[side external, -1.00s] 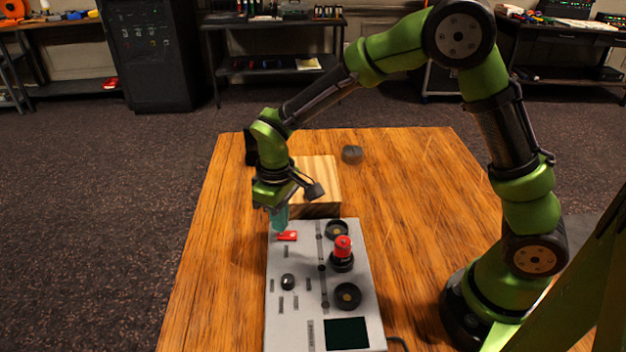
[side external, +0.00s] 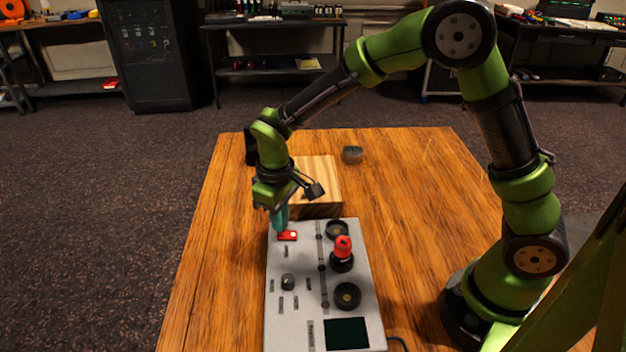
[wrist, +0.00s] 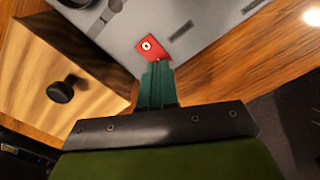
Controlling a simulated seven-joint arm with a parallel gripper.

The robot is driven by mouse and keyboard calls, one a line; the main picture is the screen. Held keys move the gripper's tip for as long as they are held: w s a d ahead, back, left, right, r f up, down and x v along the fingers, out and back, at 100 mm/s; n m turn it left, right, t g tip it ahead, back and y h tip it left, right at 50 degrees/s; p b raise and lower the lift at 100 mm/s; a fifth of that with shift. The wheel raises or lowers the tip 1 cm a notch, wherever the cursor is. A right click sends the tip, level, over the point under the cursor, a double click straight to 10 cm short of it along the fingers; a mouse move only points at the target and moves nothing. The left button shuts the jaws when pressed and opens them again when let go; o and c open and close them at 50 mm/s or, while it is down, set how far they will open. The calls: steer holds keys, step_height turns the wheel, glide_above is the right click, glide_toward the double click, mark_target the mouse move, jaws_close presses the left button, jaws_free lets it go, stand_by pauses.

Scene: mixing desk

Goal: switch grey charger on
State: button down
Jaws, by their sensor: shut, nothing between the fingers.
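A grey panel box (side external: 300,325), which fits the grey charger, lies on the wooden table. A small red plate with a light round part at its centre (side external: 288,236) sits at the panel's far left corner; it also shows in the wrist view (wrist: 147,48). My gripper (side external: 280,228) points down with its teal fingers together and empty, right by the red plate. In the wrist view the fingertips (wrist: 155,66) overlap or border the plate's near edge. I cannot tell whether they touch it or whether the charger is on.
The panel also has a red-topped button (side external: 343,246), black round knobs (side external: 347,296), a small knob (side external: 288,282) and a dark screen (side external: 346,332). A wooden box (side external: 322,178) with a black knob (wrist: 60,92) stands behind it. A small grey object (side external: 352,155) lies farther back.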

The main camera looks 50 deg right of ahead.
mark_target(290, 239)
steer(key=shift+f, duration=0.9)
stand_by(0.8)
steer(key=shift+r, duration=3.55)
steer(key=s+d+r+m+t+y, duration=0.1)
steer(key=s+d+r+m+t, duration=0.2)
steer(key=s+r, duration=0.3)
steer(key=s+d+r+m+t+y, duration=0.1)
steer(key=s+d+r+m+t, duration=0.3)
steer(key=s, duration=0.6)
step_height(290, 239, up, 3)
steer(key=shift+s+d+r, duration=0.1)
steer(key=shift+s+d, duration=0.15)
steer(key=shift+d, duration=0.85)
